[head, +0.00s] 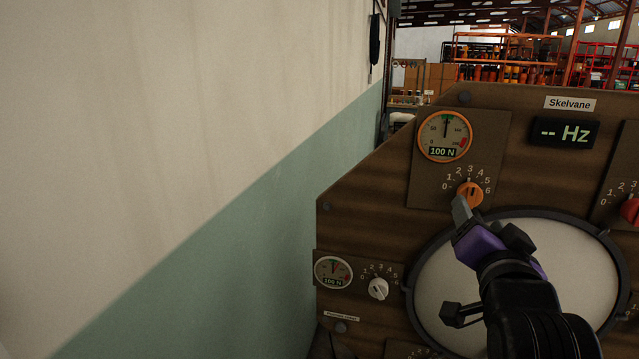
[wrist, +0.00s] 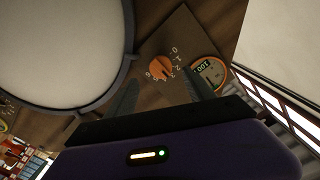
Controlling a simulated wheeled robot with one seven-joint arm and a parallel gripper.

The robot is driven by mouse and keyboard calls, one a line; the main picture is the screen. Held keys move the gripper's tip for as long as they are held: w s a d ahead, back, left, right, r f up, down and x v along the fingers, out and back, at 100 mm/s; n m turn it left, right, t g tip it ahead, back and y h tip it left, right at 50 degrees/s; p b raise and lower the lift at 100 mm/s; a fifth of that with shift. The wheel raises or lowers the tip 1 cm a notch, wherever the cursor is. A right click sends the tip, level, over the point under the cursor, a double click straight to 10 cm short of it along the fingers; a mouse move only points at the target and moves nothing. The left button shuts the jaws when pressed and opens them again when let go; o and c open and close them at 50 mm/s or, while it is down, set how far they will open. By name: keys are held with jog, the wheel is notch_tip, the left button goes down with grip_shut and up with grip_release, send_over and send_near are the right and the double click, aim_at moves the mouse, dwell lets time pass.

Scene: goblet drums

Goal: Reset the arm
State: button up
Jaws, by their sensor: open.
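My gripper (head: 464,212) is purple and black and sits in front of the wooden drum panel (head: 380,210), just below the orange knob (head: 470,193). In the wrist view the gripper (wrist: 165,100) has its two fingers spread, with the orange knob (wrist: 161,69) showing beyond and between them. I cannot tell whether a fingertip touches the knob. Nothing is seen held. The arm is stretched out over the round white drumhead (head: 450,270) and hides part of it.
An orange-rimmed gauge (head: 445,136) reading 100 N is above the knob. A white knob (head: 378,289) and a smaller gauge (head: 333,272) are at lower left. A red knob (head: 631,210) is at the right edge. A wall (head: 180,150) fills the left.

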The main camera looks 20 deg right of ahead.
jog(key=a+r+n+t+y, duration=0.1)
jog(key=a+r+n+t, duration=0.3)
jog(key=a+n, duration=0.1)
jog(key=s+a+f+n+t+y, duration=0.2)
jog(key=s+a+f+n+y, duration=0.45)
jog(key=a+f, duration=0.4)
jog(key=s+a+f+g+y, duration=0.1)
jog(key=s+a+f+g, duration=0.1)
jog(key=s+f, duration=0.8)
jog(key=s+a+f+n+g+y, duration=0.1)
jog(key=s+a+f+g, duration=0.2)
jog(key=s+f, duration=0.7)
jog(key=s+g, duration=0.1)
jog(key=s, duration=0.6)
jog(key=shift+y, duration=0.25)
jog(key=shift+c, duration=0.4)
